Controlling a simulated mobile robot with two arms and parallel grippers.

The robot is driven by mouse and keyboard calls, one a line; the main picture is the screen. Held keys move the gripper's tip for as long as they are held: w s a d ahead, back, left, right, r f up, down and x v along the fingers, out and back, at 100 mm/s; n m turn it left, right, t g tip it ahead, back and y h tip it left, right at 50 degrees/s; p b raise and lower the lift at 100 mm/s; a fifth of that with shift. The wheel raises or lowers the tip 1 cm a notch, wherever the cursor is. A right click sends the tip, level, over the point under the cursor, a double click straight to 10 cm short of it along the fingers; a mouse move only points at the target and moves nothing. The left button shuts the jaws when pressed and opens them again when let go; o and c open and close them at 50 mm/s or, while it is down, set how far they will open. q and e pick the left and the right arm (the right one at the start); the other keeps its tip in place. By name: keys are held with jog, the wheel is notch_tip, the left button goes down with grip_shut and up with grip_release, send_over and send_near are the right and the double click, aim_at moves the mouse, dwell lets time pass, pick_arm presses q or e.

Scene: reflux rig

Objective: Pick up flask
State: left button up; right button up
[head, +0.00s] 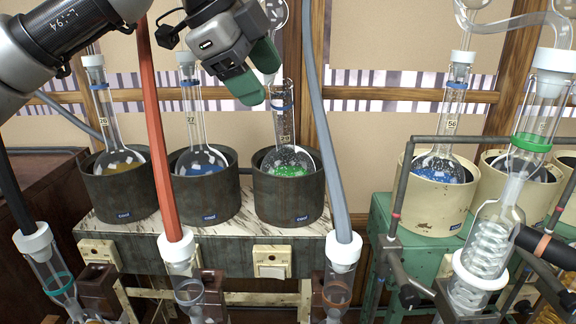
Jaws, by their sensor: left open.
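Several clear round-bottom flasks with long necks stand in pots. The flask with green contents (284,132) sits upright in the third dark grey pot, its bulb partly hidden by the pot's rim. My left gripper (263,89), with green fingers, is open just to the upper left of this flask's neck. I cannot tell whether it touches the glass. A flask with blue contents (193,118) and a flask with yellow contents (106,115) stand in the pots to the left. My right gripper is out of view.
The dark grey pots (290,205) stand on a marble-topped bench (240,236). A red hose (153,120) and a grey hose (325,130) hang in front. At right are a cream pot (430,210), metal bars and a glass condenser (487,250).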

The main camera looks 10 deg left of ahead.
aim_at(278, 124)
pick_arm(q)
jog(key=p+x, duration=0.3)
jog(key=x, duration=0.2)
jog(key=shift+a, duration=0.1)
jog(key=shift+w+f, duration=0.1)
jog(key=shift+f, duration=0.25)
jog(key=shift+r, duration=0.1)
grip_shut()
